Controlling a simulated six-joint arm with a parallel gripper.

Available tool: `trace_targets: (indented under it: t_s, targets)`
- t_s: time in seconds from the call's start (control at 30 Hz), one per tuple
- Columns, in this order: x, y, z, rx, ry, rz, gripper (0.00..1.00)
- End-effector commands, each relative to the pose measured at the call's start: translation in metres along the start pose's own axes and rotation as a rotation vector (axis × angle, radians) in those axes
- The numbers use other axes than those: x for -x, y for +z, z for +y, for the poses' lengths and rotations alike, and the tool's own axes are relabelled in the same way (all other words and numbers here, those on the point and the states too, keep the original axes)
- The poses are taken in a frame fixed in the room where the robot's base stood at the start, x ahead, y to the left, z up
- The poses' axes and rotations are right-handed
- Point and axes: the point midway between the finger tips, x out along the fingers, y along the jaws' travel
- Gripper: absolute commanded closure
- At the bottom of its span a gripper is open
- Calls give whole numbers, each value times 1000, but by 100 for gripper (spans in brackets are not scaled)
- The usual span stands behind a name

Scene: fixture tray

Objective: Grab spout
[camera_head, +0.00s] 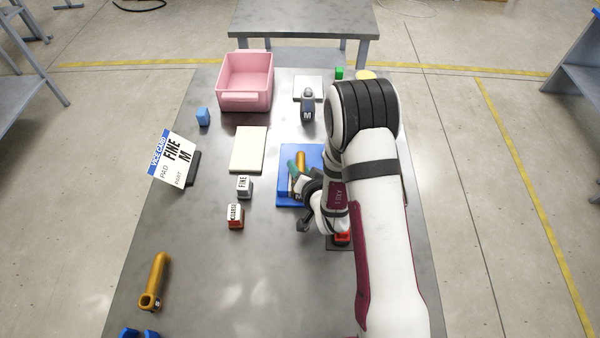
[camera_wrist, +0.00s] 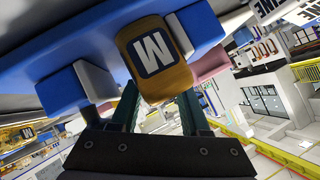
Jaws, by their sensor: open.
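An orange spout (camera_head: 301,160) stands in a blue fixture (camera_head: 285,188) at the table's middle, partly hidden by my gripper. In the wrist view the spout's end (camera_wrist: 152,58), labelled M, shows close up, with the blue fixture (camera_wrist: 60,92) around it. My gripper (camera_head: 298,172) is open at the fixture. In the wrist view its dark green fingers (camera_wrist: 158,108) point to either side of the spout; contact cannot be told. Another orange spout (camera_head: 155,278) lies apart at the table's front left.
A pink bin (camera_head: 246,98), a cream pad (camera_head: 248,150) and a grey M-marked part (camera_head: 307,108) are behind. FINE (camera_head: 244,187) and COARSE (camera_head: 236,216) blocks stand left of the fixture. The front middle is clear.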

Motion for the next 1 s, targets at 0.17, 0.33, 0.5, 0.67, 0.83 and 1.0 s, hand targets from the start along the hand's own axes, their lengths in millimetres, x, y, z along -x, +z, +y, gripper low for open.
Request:
trace_targets:
  t_s: [0.17, 0.33, 0.5, 0.67, 0.83, 1.0]
  targets:
    - [0, 0, 0, 0, 0, 0, 58]
    - [0, 0, 0, 0, 0, 0, 89]
    - [0, 0, 0, 0, 1, 0, 100]
    - [1, 0, 0, 0, 1, 0, 100]
    - [1, 0, 0, 0, 1, 0, 100]
    - [1, 0, 0, 0, 1, 0, 100]
